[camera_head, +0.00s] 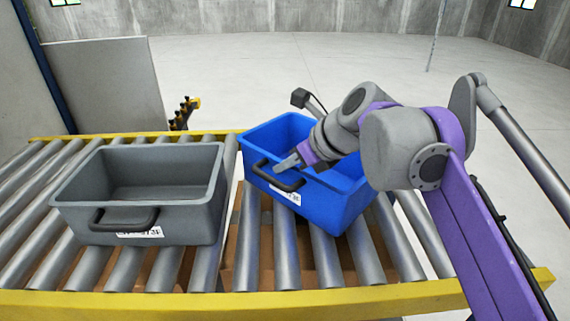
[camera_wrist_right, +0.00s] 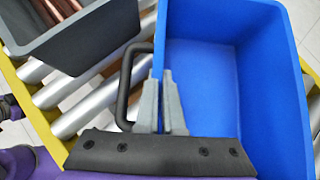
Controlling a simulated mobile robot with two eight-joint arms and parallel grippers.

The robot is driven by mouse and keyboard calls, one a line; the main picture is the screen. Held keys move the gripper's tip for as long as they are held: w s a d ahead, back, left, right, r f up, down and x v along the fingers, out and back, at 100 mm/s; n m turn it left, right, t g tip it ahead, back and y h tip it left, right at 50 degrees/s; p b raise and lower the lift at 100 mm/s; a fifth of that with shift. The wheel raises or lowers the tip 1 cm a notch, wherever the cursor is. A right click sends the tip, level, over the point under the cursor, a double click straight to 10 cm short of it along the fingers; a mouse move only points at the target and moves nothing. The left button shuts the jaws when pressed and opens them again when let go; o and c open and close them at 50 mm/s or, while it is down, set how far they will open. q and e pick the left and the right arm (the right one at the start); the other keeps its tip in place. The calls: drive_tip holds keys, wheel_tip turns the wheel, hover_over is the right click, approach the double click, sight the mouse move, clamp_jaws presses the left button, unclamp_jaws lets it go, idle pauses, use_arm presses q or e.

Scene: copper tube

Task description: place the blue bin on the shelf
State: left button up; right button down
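The blue bin (camera_head: 305,211) stands askew on the right part of the roller conveyor, its front handle (camera_head: 277,176) facing me. My right gripper (camera_head: 287,162) reaches down over its front rim, close to the handle. In the right wrist view the bin's blue inside (camera_wrist_right: 205,85) fills the right side. My right gripper's two fingers (camera_wrist_right: 160,100) straddle the bin's wall there, one inside and one between wall and handle, close together and shut on the wall. My left gripper is out of view. I cannot make out a shelf.
A grey bin (camera_head: 175,217) stands left of the blue bin on the rollers (camera_head: 255,262). The conveyor has yellow rails (camera_head: 230,303). In the right wrist view a dark grey bin (camera_wrist_right: 75,45) holds copper tubes (camera_wrist_right: 62,10). Grey panels (camera_head: 105,85) stand back left; open floor lies behind.

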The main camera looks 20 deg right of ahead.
drive_tip(key=shift+w+f, duration=0.1)
drive_tip(key=shift+f, duration=0.05)
drive_tip(key=c, duration=1)
unclamp_jaws()
drive_tip(key=shift+c, duration=0.2)
